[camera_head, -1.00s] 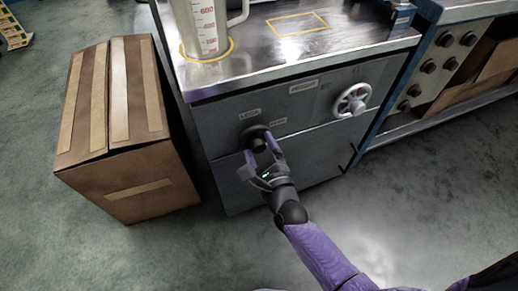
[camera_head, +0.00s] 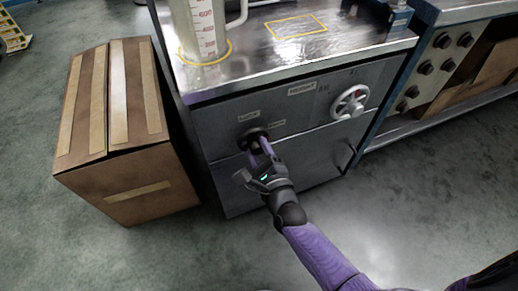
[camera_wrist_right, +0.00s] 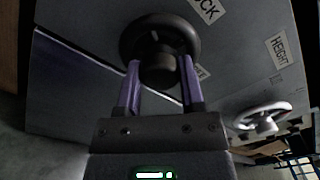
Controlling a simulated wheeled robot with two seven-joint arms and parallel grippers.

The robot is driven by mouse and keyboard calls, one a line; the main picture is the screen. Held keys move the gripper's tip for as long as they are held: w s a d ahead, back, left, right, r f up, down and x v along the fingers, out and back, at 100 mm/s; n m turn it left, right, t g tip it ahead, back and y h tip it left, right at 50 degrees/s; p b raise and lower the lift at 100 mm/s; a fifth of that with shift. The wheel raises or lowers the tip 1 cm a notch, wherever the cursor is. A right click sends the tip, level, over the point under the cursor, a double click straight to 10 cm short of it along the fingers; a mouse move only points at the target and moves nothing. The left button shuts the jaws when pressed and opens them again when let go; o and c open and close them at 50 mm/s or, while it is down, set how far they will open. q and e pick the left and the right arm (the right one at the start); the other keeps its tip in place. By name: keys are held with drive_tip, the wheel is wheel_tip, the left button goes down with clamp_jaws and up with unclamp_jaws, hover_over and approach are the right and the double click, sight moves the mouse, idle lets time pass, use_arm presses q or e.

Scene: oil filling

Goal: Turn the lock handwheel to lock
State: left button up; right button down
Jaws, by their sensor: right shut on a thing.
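The dark lock handwheel (camera_head: 252,134) is on the front panel of the grey cabinet, below a "LOCK" label (camera_head: 248,116). It fills the top middle of the right wrist view (camera_wrist_right: 132,36), with its round rim and central hub showing. My right gripper (camera_head: 261,148) reaches it from below and in front. In the right wrist view the gripper's purple fingers (camera_wrist_right: 160,75) stand on either side of the dark hub and are shut on it. The fingers and hand hide part of the wheel in the head view. My left gripper is not in view.
A white handwheel (camera_head: 349,102) near a "HEIGHT" label is on the same panel to the right. A measuring jug (camera_head: 204,30) stands on the cabinet top. A closed cardboard box (camera_head: 120,130) stands on the floor at the left. The floor in front is clear.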

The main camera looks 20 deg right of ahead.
drive_tip(key=n, duration=0.3)
drive_tip(key=shift+p, duration=0.3)
drive_tip(key=n+p, duration=0.1)
drive_tip(key=n, duration=0.3)
drive_tip(key=shift+n, duration=0.4)
drive_tip(key=n, duration=0.2)
drive_tip(key=shift+n, duration=0.4)
drive_tip(key=n+p, duration=0.1)
drive_tip(key=n, duration=0.3)
drive_tip(key=shift+n, duration=1.1)
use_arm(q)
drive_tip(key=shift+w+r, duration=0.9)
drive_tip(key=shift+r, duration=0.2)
use_arm(e)
drive_tip(key=shift+f+n, duration=0.1)
drive_tip(key=shift+n, duration=0.2)
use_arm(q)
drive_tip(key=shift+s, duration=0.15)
